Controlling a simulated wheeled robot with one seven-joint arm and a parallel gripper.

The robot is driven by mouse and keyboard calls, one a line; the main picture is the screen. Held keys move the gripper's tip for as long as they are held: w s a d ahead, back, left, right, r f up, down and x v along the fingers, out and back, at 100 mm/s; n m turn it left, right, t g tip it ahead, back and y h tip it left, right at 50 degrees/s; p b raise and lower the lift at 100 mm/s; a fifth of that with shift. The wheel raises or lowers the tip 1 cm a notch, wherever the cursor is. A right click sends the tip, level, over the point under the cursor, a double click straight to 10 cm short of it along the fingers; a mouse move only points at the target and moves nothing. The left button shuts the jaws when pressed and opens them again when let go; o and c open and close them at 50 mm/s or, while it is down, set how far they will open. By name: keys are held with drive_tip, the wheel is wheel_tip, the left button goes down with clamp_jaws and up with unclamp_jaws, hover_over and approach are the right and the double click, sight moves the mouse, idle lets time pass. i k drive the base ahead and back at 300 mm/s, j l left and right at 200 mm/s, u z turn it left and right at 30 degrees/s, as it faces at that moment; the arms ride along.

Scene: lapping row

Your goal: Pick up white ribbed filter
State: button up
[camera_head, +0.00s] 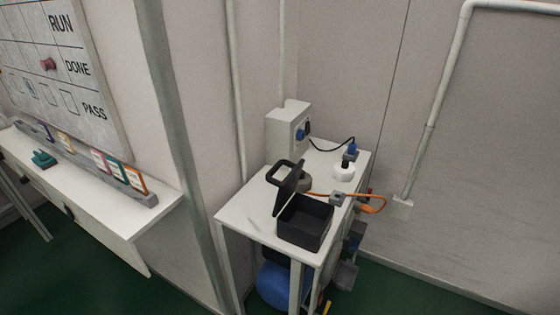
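A small white round piece (342,173) with a dark knob on top stands near the right edge of the narrow white table. It is the only thing in view that could be the white ribbed filter; it is too small to tell whether it has ribs. My gripper is not in view.
The white table (247,213) holds an open black box (305,222) with its lid raised, a grey box (288,132) with a black cable, and an orange cable (372,204). A blue tank (276,286) is below. A shelf (110,207) and board (62,75) are left. Green floor shows at front.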

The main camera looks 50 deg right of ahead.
sight(344, 170)
drive_tip(key=i+j+z, duration=0.2)
drive_tip(key=z, duration=0.15)
drive_tip(key=i+j+z, duration=0.6)
drive_tip(key=z, duration=0.15)
drive_tip(key=l+z, duration=0.4)
drive_tip(key=k+l+z, duration=0.1)
drive_tip(key=l+z, duration=0.15)
drive_tip(key=z, duration=0.2)
